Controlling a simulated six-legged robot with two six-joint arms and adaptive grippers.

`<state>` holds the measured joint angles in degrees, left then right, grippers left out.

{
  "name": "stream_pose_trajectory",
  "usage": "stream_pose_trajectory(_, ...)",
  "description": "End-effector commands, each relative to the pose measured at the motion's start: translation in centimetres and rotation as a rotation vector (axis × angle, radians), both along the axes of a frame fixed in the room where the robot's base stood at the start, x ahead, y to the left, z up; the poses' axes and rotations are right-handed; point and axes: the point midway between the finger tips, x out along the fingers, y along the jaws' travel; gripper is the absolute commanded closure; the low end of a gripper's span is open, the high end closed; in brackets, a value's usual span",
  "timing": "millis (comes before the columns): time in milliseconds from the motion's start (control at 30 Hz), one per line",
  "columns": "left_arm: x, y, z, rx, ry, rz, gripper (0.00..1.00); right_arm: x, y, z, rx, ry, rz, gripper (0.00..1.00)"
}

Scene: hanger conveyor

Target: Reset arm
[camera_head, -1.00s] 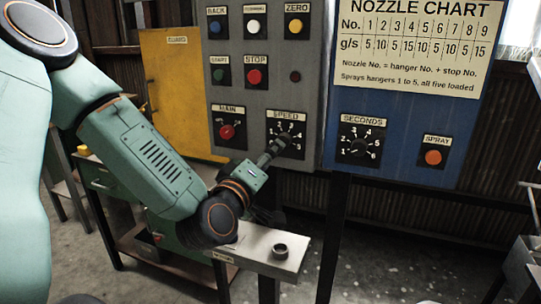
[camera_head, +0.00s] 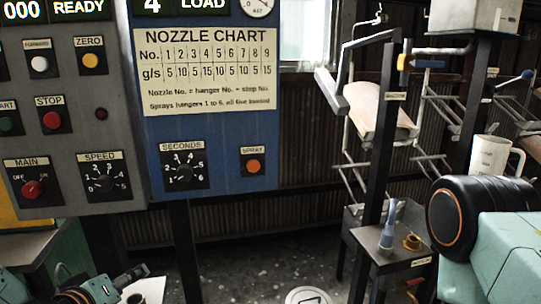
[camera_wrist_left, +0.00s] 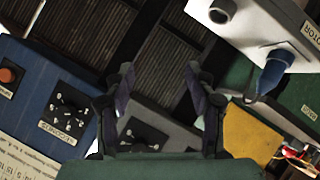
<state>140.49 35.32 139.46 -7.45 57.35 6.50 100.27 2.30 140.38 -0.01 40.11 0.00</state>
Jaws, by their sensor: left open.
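My left arm comes in low at the lower left of the head view, with the left gripper (camera_head: 132,278) below the control panels and apart from the dials. In the left wrist view the left gripper (camera_wrist_left: 160,80) has its two fingers spread, with nothing between them. My right arm (camera_head: 495,240) shows at the right edge of the head view; its gripper is not in view. The SPEED dial (camera_head: 103,184), MAIN switch (camera_head: 32,189) and SECONDS dial (camera_head: 184,171) are untouched.
A blue panel (camera_head: 215,120) with a nozzle chart and an orange SPRAY button (camera_head: 252,166) stands beside the grey panel. Hangers (camera_head: 385,110) hang at the right. A small stand (camera_head: 385,245) holds a blue-grey cone and a brass piece. A white mug (camera_head: 492,155) is at the right.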

Motion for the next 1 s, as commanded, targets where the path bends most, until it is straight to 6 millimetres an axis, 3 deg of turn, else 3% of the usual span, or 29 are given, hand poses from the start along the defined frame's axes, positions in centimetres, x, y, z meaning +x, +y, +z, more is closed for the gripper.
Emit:
stream_pose_trajectory(33,-1.5,-0.9,-2.8,0.040,0.094,-0.048,0.44,0.0,0.0,0.0,0.000,0.000,0.000,0.60)
stream_pose_trajectory(200,-8.1,-3.0,-11.3,0.155,0.407,-0.204,0.44,0.0,0.0,0.0,0.000,0.000,0.000,0.60)
stream_pose_trajectory(400,-18.4,-4.6,-19.2,0.264,0.750,-0.386,0.44,0.0,0.0,0.0,0.000,0.000,0.000,0.60)
stream_pose_trajectory(500,-23.3,-5.1,-21.8,0.303,0.876,-0.462,0.44,0.0,0.0,0.0,0.000,0.000,0.000,0.60)
stream_pose_trajectory(600,-26.7,-5.4,-23.3,0.327,0.951,-0.519,0.44,0.0,0.0,0.0,0.000,0.000,0.000,0.60)
stream_pose_trajectory(700,-28.8,-5.6,-24.1,0.333,0.996,-0.550,0.44,0.0,0.0,0.0,0.000,0.000,0.000,0.60)
stream_pose_trajectory(1000,-29.7,-5.6,-24.4,0.328,1.014,-0.554,0.44,0.0,0.0,0.0,0.000,0.000,0.000,0.60)
